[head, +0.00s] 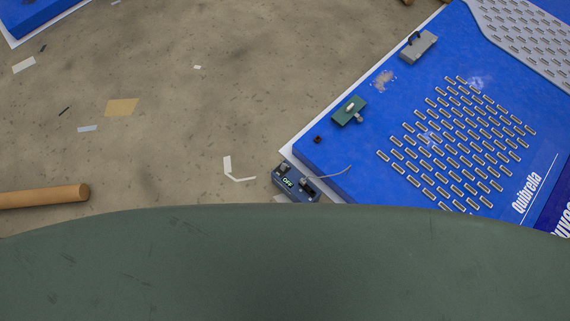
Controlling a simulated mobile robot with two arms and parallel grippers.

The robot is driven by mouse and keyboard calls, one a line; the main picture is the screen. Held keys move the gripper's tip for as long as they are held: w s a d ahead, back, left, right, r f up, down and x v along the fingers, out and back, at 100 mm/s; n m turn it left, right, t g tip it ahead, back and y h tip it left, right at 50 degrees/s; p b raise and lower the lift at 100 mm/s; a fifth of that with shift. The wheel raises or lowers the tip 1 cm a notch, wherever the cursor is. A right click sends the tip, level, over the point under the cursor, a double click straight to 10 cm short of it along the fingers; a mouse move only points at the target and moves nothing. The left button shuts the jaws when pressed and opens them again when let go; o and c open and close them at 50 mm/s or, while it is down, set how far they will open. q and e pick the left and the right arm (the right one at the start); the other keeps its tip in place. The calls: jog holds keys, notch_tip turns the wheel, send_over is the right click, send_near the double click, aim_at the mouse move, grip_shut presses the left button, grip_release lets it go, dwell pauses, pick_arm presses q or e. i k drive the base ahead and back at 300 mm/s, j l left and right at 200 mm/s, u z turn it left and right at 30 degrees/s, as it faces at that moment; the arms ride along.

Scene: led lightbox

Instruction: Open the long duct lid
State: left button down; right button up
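Neither of my grippers is in view. I cannot clearly make out a long duct lid. A blue lightbox panel (345,165) with rows of small LED modules lies at the right. A short grey box with a black handle (419,46) sits near its upper left edge. A small green box (350,110) sits on the same edge, nearer to me. I cannot tell whether either belongs to a duct. The lower part of the view is blocked, so what lies there is hidden.
A dark switch box reading OFF (296,184) sits at the panel's near-left corner, beside a thin wire. A brown cylinder (45,196) lies on the floor at the left. Another blue panel (30,14) shows top left.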

aim_at(416, 48)
jog(key=i+j, duration=0.1)
jog(key=j, duration=0.2)
jog(key=i+j+u, duration=0.15)
jog(key=j, duration=0.2)
jog(key=i+j, duration=0.1)
jog(key=j, duration=0.2)
jog(key=i+j, duration=0.4)
jog(key=i, duration=0.15)
jog(key=i+j, duration=0.4)
jog(key=i, duration=0.15)
jog(key=i+j, duration=0.35)
jog(key=i, duration=0.2)
jog(key=i+l+z, duration=0.2)
jog(key=i+z, duration=0.3)
jog(key=i, duration=0.15)
jog(key=i+z, duration=0.5)
jog(key=i, duration=0.15)
jog(key=i+j+z, duration=0.5)
jog(key=i, duration=0.15)
jog(key=l, duration=0.1)
